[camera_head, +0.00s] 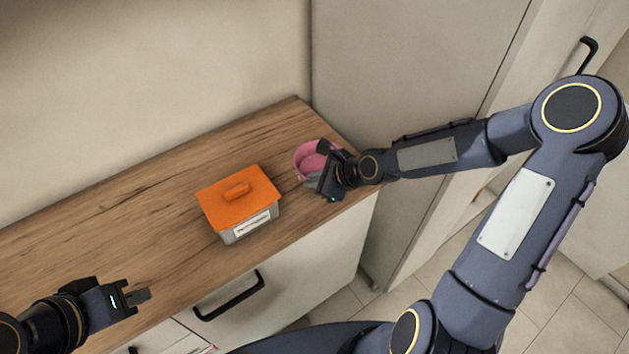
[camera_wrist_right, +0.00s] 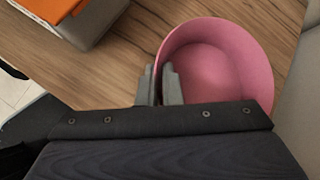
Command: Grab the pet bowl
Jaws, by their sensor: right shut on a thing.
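The pink pet bowl (camera_head: 305,155) stands on the wooden counter near its far right end, partly hidden behind my right gripper (camera_head: 316,182). In the right wrist view the bowl (camera_wrist_right: 220,70) appears upright and empty. My right gripper (camera_wrist_right: 160,85) is shut on the bowl's wall, with one finger inside the rim and one outside. My left gripper (camera_head: 143,296) hangs at the lower left, in front of the counter's edge and far from the bowl. Its fingers look close together, but I cannot tell whether a gap is left between them.
A grey box with an orange lid (camera_head: 238,196) stands on the wooden counter (camera_head: 120,220) left of the bowl; its corner also shows in the right wrist view (camera_wrist_right: 75,20). A tall cabinet (camera_head: 400,60) borders the counter's right end. The counter's left part is clear.

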